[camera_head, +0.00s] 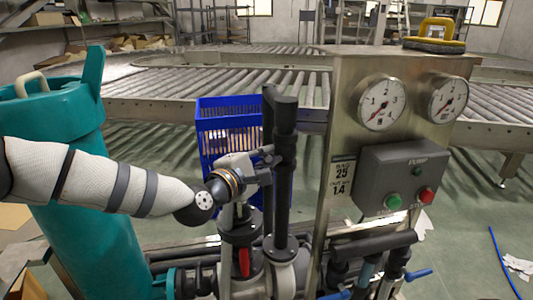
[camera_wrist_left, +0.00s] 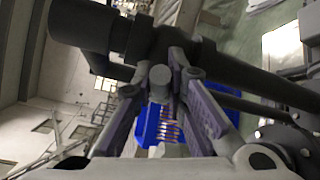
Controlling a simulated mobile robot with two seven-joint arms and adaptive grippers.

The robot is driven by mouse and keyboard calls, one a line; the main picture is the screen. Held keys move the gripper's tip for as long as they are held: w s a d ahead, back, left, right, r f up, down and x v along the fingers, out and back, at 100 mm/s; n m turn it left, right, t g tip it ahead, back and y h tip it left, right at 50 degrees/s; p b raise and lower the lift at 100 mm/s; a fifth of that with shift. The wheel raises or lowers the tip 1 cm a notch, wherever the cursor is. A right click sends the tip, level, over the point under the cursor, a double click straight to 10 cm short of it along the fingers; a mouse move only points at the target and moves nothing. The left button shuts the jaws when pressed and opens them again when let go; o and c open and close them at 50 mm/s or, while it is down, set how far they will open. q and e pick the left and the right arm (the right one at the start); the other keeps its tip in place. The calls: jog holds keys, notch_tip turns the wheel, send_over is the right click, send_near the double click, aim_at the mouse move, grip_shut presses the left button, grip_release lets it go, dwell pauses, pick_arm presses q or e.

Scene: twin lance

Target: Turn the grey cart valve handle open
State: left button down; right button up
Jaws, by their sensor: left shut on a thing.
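My left gripper (camera_head: 266,157) reaches in from the left and is shut at the dark grey valve handle (camera_head: 268,115), just left of the thick dark upright pipe (camera_head: 285,175). The gripper hides the handle's lower part. In the left wrist view, my left gripper (camera_wrist_left: 162,82) has its two purple-padded fingers on either side of a short grey round piece, which I take as part of the handle. A dark pipe (camera_wrist_left: 90,27) crosses close beyond the fingertips. My right gripper is not in view.
A red lever (camera_head: 244,262) sits below the gripper. A steel panel with gauges (camera_head: 381,104) and a grey pump box (camera_head: 400,178) stands close on the right. A teal tank (camera_head: 85,210) is at left. A blue crate (camera_head: 222,103) and roller conveyor (camera_head: 200,82) are behind.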

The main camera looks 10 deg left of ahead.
pick_arm(q)
jog(key=shift+w+a+r+n+g+p, duration=0.1)
jog(key=shift+w+r+n+g+p, duration=0.15)
jog(key=shift+r+n+g+p, duration=0.5)
jog(key=shift+w+r+n+g+y+p, duration=0.15)
jog(key=shift+n+g+y+p, duration=0.25)
jog(key=shift+p, duration=0.3)
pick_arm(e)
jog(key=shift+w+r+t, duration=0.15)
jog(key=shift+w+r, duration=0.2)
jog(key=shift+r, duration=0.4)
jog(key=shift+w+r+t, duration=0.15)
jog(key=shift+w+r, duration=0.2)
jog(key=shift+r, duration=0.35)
pick_arm(q)
jog(key=c, duration=1.6)
grip_release()
